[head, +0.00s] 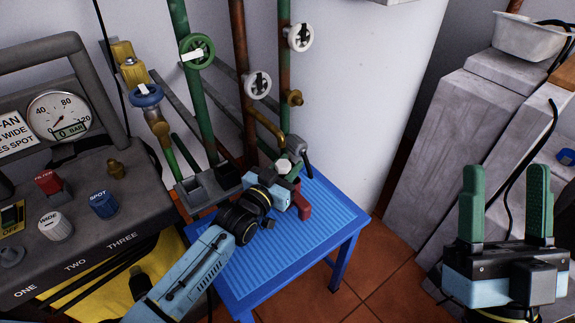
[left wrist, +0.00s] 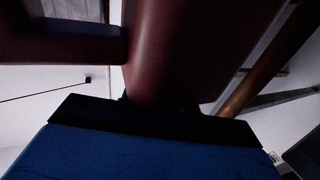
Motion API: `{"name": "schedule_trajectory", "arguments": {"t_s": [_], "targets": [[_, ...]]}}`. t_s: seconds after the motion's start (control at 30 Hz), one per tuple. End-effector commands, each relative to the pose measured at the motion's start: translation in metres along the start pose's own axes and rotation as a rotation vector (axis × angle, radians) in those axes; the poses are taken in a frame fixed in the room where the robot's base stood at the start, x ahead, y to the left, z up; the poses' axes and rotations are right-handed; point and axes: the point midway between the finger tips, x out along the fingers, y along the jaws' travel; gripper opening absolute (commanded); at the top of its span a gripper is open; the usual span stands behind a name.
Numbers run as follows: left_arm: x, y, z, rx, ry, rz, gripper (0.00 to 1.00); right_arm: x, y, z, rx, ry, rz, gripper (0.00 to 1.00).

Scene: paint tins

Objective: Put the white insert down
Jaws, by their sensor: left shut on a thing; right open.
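A small white round piece (head: 284,166), which I take for the white insert, shows at the far end of my left arm, above the back of the blue table (head: 335,222). My left gripper (head: 289,171) is shut on it; the fingers are small and partly hidden. A red part (head: 304,208) shows beside the gripper over the table. In the left wrist view a large dark red body (left wrist: 180,50) with a side branch fills the middle, and the insert is not visible there. My right gripper (head: 505,205) is open and empty at the right, fingers upward.
Green and rusty pipes (head: 240,65) with handwheels (head: 196,51) rise behind the table. A grey control panel (head: 75,215) with a gauge and knobs stands at the left. Grey blocks (head: 455,130) with a white bin (head: 528,38) stand at the right. The table's front and right are bare.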

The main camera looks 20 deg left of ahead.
Motion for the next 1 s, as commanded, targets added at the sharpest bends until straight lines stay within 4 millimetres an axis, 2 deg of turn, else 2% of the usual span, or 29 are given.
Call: {"name": "schedule_trajectory", "arguments": {"t_s": [0.03,0.07,0.2,0.5,0.67,1.0], "targets": [[-0.001,0.0,0.002,0.0,-0.006,0.0,0.08,0.0,0.0,0.0,0.0,0.0,0.0,0.6],[-0.001,0.0,0.003,0.0,-0.007,0.0,0.34,0.0,0.0,0.0,0.0,0.0,0.0,0.6],[-0.001,0.0,0.004,0.001,-0.009,0.0,0.52,0.0,0.0,0.001,0.0,-0.001,0.0,0.6],[-0.001,0.001,0.003,0.001,-0.011,0.0,0.52,0.001,0.0,0.001,0.0,0.0,0.0,0.6],[-0.001,0.001,-0.012,0.001,-0.007,0.0,0.52,0.005,0.0,0.004,0.001,-0.055,-0.001,0.6],[-0.059,0.0,-0.012,0.0,-0.01,-0.001,0.52,0.003,0.002,0.037,-0.002,-0.377,0.008,0.6]]}}
